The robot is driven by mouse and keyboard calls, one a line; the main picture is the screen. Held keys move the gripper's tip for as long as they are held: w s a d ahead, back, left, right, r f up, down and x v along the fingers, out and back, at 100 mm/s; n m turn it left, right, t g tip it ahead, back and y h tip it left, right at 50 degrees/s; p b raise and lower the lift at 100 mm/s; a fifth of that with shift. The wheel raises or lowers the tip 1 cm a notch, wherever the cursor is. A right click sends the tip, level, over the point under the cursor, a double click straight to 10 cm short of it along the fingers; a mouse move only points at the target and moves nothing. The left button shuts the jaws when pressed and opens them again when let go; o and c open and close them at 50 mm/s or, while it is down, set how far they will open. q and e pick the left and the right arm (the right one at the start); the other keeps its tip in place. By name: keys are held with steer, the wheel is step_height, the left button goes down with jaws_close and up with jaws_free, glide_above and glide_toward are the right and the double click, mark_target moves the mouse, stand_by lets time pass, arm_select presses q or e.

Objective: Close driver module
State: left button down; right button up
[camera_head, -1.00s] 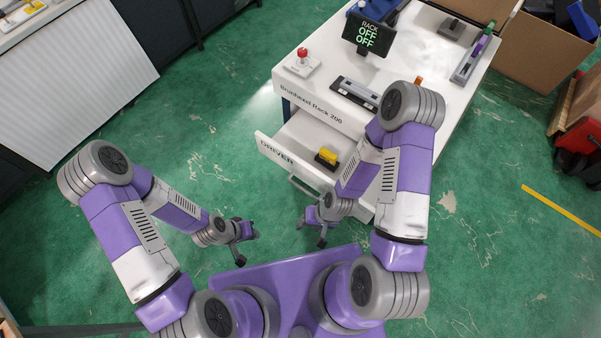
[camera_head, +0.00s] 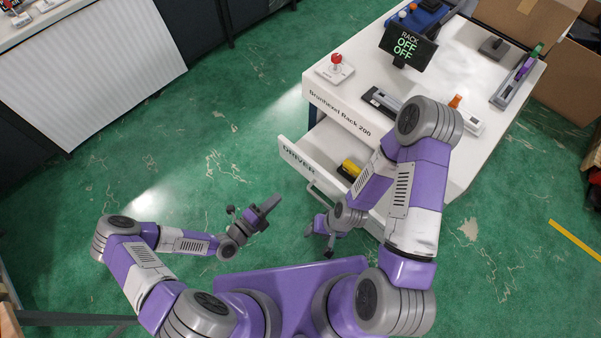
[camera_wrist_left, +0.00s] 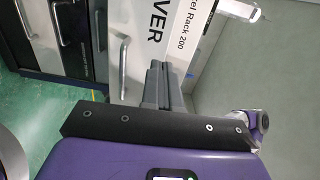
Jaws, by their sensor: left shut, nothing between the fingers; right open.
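The driver module is a white drawer (camera_head: 296,158) marked DRIVER, standing pulled out from the front of the white rack. A yellow and black part (camera_head: 349,170) lies inside it. A metal bar handle (camera_head: 322,192) runs along its front. My left gripper (camera_head: 272,203) is shut and empty, in front of the drawer and apart from it. In the left wrist view its closed fingers (camera_wrist_left: 157,82) point toward the DRIVER front (camera_wrist_left: 150,38), with the handle (camera_wrist_left: 123,66) to their left. My right gripper (camera_head: 318,240) is open below the drawer's front; my right arm hides the drawer's right part.
The rack top (camera_head: 455,75) carries a red-knobbed switch box (camera_head: 335,68), a display (camera_head: 407,45) reading RACK OFF OFF, and several modules. Cardboard boxes (camera_head: 561,75) stand at the right. Green floor (camera_head: 220,130) is clear left of the drawer.

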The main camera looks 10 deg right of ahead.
mark_target(310, 167)
arm_select(q)
steer(key=b+x, duration=0.1)
steer(key=x, duration=1.3)
steer(key=shift+r+b, duration=0.15)
steer(key=shift+b, duration=0.15)
